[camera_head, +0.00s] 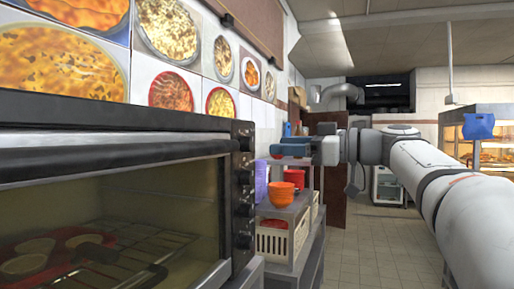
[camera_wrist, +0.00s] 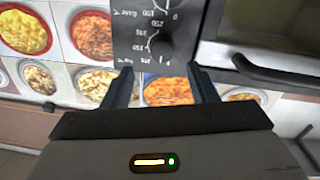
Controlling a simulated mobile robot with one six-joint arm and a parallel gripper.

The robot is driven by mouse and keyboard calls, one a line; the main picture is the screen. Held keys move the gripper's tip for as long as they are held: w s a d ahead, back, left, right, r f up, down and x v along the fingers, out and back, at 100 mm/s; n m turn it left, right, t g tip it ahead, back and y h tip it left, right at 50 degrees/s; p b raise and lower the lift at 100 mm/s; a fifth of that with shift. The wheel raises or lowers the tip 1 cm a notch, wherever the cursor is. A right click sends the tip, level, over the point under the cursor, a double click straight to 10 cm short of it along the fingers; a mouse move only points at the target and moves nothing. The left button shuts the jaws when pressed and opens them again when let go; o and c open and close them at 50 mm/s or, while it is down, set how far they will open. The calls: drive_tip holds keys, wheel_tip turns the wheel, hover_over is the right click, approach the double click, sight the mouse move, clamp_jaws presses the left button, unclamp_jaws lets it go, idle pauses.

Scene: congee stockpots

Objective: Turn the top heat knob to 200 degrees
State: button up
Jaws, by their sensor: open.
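The oven (camera_head: 120,190) stands at the left in the head view, with several dark knobs in a column on its right-hand panel. The top heat knob (camera_head: 246,143) is the uppermost one. In the wrist view the panel appears upside down, and the top heat knob (camera_wrist: 160,45) is the lower one shown, with printed numbers around it. Its pointer is too small to read. My gripper (camera_head: 276,150) is open and empty, to the right of the panel. In the wrist view the fingertips of my gripper (camera_wrist: 163,72) straddle the knob's line but look short of it.
The oven door handle (camera_wrist: 275,75) is right of the knob panel in the wrist view. A shelf rack with orange bowls (camera_head: 282,192) and a cream crate (camera_head: 273,243) stands beyond the oven. The tiled floor (camera_head: 375,245) is open at the right.

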sight(253, 145)
drive_tip(key=p+x, duration=0.1)
drive_tip(key=x, duration=0.5)
drive_tip(key=shift+w+a, duration=0.1)
drive_tip(key=shift+a, duration=0.15)
drive_tip(key=c, duration=0.9)
drive_tip(key=shift+a, duration=0.1)
drive_tip(key=shift+c, duration=0.4)
